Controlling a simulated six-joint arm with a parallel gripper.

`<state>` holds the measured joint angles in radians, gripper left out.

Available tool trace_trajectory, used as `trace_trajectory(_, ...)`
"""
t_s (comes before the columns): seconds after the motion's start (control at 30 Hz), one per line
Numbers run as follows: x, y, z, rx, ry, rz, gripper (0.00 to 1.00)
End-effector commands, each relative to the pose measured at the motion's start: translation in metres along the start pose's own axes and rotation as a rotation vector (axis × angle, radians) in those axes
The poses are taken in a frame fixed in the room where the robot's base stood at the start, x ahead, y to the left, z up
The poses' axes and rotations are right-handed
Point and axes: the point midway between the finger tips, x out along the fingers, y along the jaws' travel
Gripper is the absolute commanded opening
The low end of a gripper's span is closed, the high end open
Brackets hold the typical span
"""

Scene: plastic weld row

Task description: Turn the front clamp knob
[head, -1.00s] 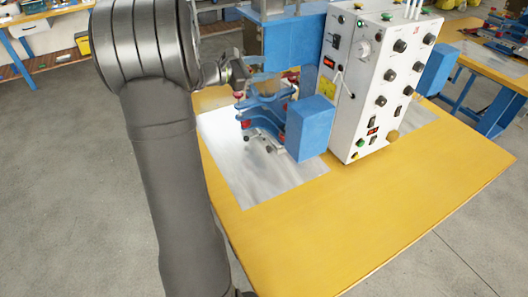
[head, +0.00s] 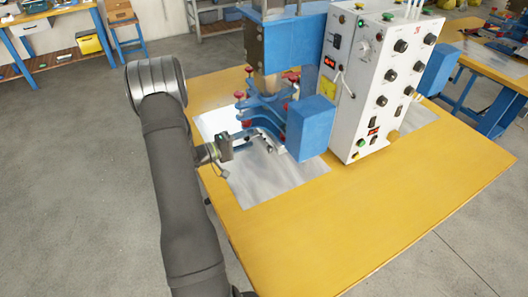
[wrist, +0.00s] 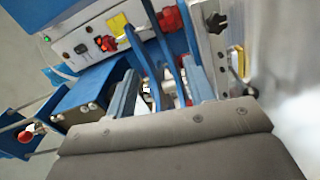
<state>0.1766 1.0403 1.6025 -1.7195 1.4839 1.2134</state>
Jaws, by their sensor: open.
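The blue clamp frame (head: 266,107) stands on a metal plate in the head view. It carries several red knobs, including one at the upper left (head: 238,95) and one lower down (head: 247,124). I cannot tell for sure which is the front clamp knob. My gripper (head: 240,138) is low at the left side of the frame, close to the lower red knob. In the wrist view my gripper (wrist: 163,88) is open, with blue clamp bars beyond and between its fingers. A red knob (wrist: 170,20) shows past the fingertips, and a black star-shaped knob (wrist: 217,22) is to its right.
The white control box (head: 375,80) and a blue block (head: 310,128) stand to the right of the clamp. The bright metal plate (head: 262,180) lies on the yellow table (head: 350,215). The table's front part is clear.

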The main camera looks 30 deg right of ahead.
Motion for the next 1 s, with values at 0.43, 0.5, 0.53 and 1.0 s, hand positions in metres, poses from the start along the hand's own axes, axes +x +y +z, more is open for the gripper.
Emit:
trace_trajectory(0.43,-0.003,-0.042,0.008,0.058,0.006,0.004,0.49)
trace_trajectory(0.5,-0.003,-0.055,0.01,0.058,0.006,0.004,0.49)
trace_trajectory(0.53,-0.003,-0.06,0.011,0.058,0.006,0.004,0.49)
trace_trajectory(1.0,0.054,-0.088,0.015,0.061,0.003,0.005,0.49)
